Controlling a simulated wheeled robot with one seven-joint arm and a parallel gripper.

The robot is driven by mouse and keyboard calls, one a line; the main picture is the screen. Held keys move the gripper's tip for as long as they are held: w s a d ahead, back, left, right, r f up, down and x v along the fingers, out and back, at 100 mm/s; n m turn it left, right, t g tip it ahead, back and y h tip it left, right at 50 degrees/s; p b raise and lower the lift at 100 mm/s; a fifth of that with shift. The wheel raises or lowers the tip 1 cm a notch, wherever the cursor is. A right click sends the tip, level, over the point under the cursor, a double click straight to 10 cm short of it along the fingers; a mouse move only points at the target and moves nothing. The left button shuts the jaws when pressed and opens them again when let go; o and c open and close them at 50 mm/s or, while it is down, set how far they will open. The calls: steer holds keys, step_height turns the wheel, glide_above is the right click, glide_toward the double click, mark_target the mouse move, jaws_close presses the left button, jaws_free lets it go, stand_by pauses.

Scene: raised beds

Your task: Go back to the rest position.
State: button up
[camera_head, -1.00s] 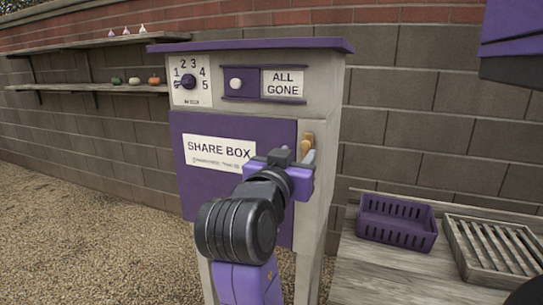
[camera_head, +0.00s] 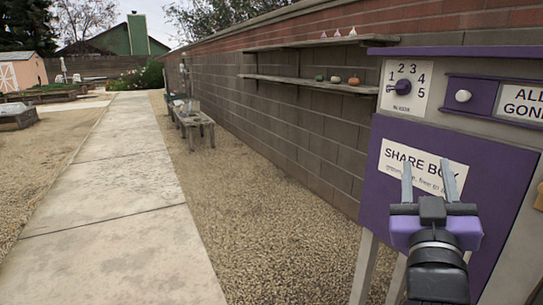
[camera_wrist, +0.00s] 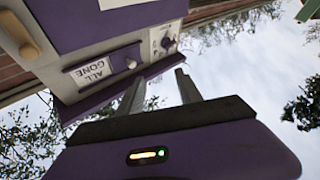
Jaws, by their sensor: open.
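My gripper (camera_head: 428,180) is at the lower right in the head view, in front of the share box's purple door (camera_head: 385,205). Its two fingers point up, stand apart and hold nothing. The fingers also show in the wrist view (camera_wrist: 160,92), spread against the sky and the box. The share box (camera_head: 511,255) stands on legs at the right, partly cut off by the picture edge. Its dial (camera_head: 402,87) points to the left, near 1. The slider with a white knob (camera_head: 463,96) sits at the left of its slot, beside the ALL GONE sign (camera_head: 525,101).
Wall shelves (camera_head: 310,83) hold several small vegetables left of the box. A wooden bench (camera_head: 193,122) stands along the block wall. A concrete path (camera_head: 120,190) runs away at the left. The gravel (camera_head: 260,220) between path and box is clear.

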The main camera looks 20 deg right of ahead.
steer(key=s+a+f+n+t+y+p, duration=0.1)
steer(key=s+a+f+n+t+y, duration=0.2)
steer(key=a+f+y, duration=0.45)
steer(key=s+a+f+n+t+y, duration=0.1)
steer(key=s+a+f+n+y, duration=0.3)
steer(key=a+f, duration=0.55)
steer(key=s+a+f+g+y, duration=0.2)
steer(key=s+f, duration=0.4)
steer(key=s, duration=0.4)
steer(key=s+a+f+m+g+y+p, duration=0.1)
steer(key=s+a+f+g+y, duration=0.1)
steer(key=s+f, duration=0.5)
steer(key=s+g, duration=0.1)
steer(key=s, duration=0.2)
steer(key=shift+s+a+f+p, duration=0.25)
steer(key=shift+a+p, duration=0.05)
steer(key=shift+a, duration=0.1)
